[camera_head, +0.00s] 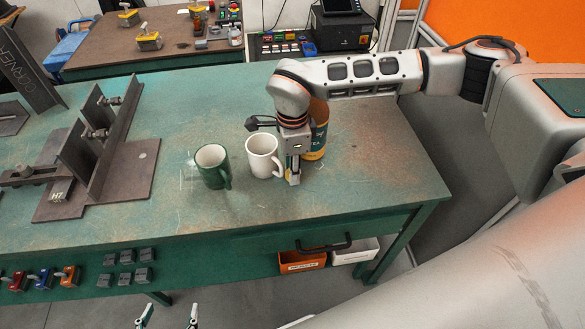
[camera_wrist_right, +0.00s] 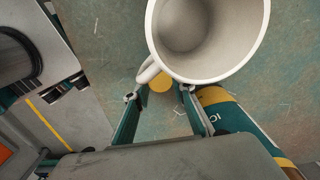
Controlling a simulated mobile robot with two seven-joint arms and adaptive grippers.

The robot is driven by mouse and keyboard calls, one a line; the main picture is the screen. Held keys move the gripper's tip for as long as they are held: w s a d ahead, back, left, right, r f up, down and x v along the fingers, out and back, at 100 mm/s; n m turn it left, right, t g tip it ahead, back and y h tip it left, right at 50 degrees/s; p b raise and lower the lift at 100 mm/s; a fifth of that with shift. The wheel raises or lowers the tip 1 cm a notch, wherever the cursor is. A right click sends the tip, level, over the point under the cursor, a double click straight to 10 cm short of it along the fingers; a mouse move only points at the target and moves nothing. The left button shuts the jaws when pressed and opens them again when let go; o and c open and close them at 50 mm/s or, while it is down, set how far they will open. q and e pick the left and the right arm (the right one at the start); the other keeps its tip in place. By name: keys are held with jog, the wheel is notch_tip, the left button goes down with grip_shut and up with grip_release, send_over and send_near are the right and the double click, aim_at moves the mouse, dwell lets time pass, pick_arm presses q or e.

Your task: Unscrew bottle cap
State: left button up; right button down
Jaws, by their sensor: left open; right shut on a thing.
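An orange and teal bottle (camera_head: 318,130) stands on the green table, its top hidden behind my right wrist in the head view. In the right wrist view its body (camera_wrist_right: 222,100) shows beside the right finger. My right gripper (camera_head: 293,181) points down in front of the bottle, just right of the white mug. In the right wrist view a round yellow cap (camera_wrist_right: 162,81) sits between the fingertips of my right gripper (camera_wrist_right: 161,92), which is shut on it. My left gripper (camera_head: 168,316) is open and empty at the bottom edge, in front of the table.
The white mug (camera_head: 262,158) is very close to my right gripper; its handle shows by the left fingertip in the wrist view. A green mug (camera_head: 212,168) stands left of it. A steel fixture (camera_head: 100,165) fills the table's left. The table's right end is clear.

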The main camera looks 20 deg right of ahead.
jog(key=shift+f, duration=0.15)
jog(key=c, duration=1.7)
grip_release()
